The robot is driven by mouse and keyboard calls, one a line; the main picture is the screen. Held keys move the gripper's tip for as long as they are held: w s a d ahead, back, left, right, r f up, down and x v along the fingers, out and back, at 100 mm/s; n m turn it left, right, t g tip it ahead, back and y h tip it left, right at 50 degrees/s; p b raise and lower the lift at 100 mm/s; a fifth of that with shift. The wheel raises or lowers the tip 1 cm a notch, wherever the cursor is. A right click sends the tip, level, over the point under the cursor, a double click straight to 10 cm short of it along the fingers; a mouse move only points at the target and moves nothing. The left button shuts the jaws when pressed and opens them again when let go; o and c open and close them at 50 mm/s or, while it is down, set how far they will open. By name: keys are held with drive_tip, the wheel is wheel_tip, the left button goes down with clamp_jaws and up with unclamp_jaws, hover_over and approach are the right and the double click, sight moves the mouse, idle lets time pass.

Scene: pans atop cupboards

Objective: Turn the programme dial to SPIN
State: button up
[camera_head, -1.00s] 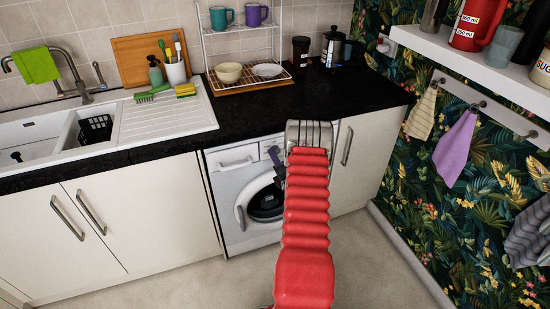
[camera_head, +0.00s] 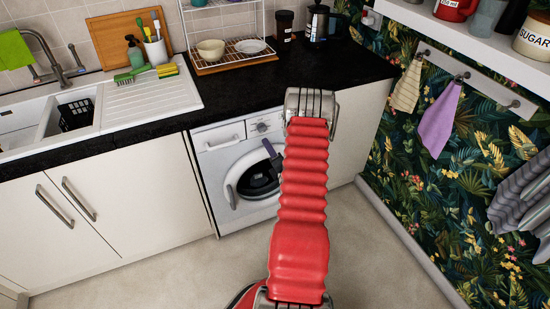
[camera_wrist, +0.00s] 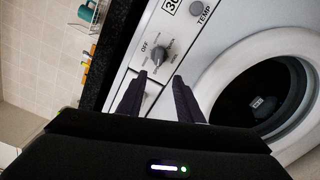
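The programme dial (camera_wrist: 158,53) is a round silver knob on the white washing machine's panel. OFF is printed beside it, with smaller labels around it; which label it points to is too small to tell. It also shows in the head view (camera_head: 262,127), on the upper front of the washing machine (camera_head: 220,137). My gripper (camera_wrist: 159,77) is open and empty, with its two dark fingers apart just short of the dial, one towards each side of it. In the head view one dark finger (camera_head: 269,148) shows beside my red arm, which hides the rest.
The machine's round door (camera_wrist: 285,80) is close to the right of the fingers, and a TEMP button (camera_wrist: 196,8) is above right. The black worktop (camera_head: 230,105) overhangs the panel. Cupboards stand either side. The floor (camera_head: 180,265) in front is clear.

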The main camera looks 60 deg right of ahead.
drive_tip(key=v, duration=0.5)
drive_tip(key=shift+s, duration=0.15)
idle(0.5)
